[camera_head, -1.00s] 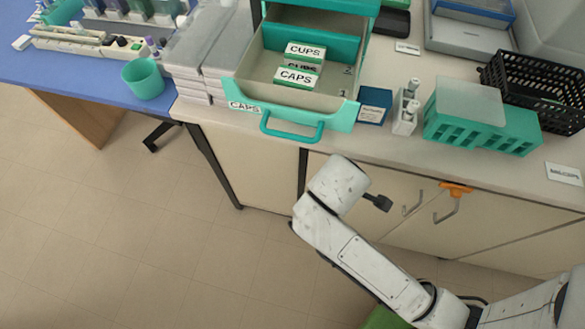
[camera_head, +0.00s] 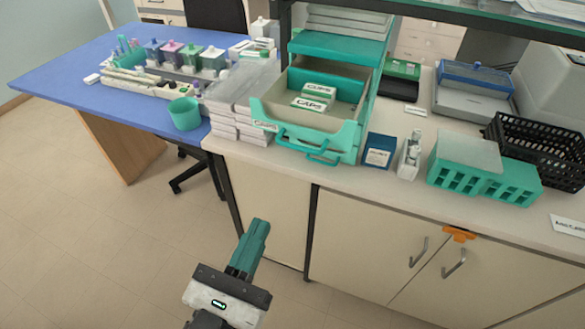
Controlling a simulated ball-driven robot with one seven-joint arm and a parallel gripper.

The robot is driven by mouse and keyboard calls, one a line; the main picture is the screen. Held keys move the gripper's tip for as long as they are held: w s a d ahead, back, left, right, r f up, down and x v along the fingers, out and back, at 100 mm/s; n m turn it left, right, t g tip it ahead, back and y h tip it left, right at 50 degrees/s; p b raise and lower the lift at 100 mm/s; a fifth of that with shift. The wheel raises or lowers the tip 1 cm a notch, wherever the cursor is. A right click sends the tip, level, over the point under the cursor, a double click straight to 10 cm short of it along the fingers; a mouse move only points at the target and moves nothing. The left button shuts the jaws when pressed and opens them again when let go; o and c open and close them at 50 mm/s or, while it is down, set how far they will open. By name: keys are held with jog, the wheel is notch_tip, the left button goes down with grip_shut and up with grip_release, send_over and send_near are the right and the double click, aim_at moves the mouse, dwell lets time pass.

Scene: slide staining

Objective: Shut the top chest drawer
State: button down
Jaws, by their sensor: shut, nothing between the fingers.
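The small teal chest (camera_head: 335,46) stands on the counter. Its top drawer (camera_head: 268,115) is pulled out toward me, with a teal front edge and a bar handle (camera_head: 297,150) low on its front. Small boxes labelled CUPS and CAPS (camera_head: 318,95) lie inside it. Another teal handle shows just below and to the right, apparently on a lower drawer front. My gripper (camera_head: 261,224) is in front of the cabinet, below the counter edge, with its teal fingers shut and empty, pointing up toward the chest. It appears apart from the drawer.
Stacked white boxes (camera_head: 238,105) stand close left of the drawer. A dark blue box (camera_head: 379,151), a white bottle holder (camera_head: 410,155) and a teal rack (camera_head: 463,165) stand to the right. A teal cup (camera_head: 185,114) is on the blue table (camera_head: 75,75). The floor in front is clear.

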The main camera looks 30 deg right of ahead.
jog(key=p+x, duration=0.2)
jog(key=x, duration=1.1)
jog(key=shift+d, duration=0.1)
jog(key=f+x, duration=0.1)
jog(key=x, duration=0.4)
jog(key=f+p+x, duration=0.1)
jog(key=x, duration=0.5)
jog(key=f+p+x, duration=0.1)
jog(key=x, duration=0.5)
jog(key=shift+w+d, duration=0.15)
jog(key=shift+d, duration=0.2)
jog(key=shift+w+d+r, duration=0.1)
jog(key=shift+w+d, duration=0.05)
jog(key=shift+d, duration=0.05)
jog(key=shift+r, duration=0.1)
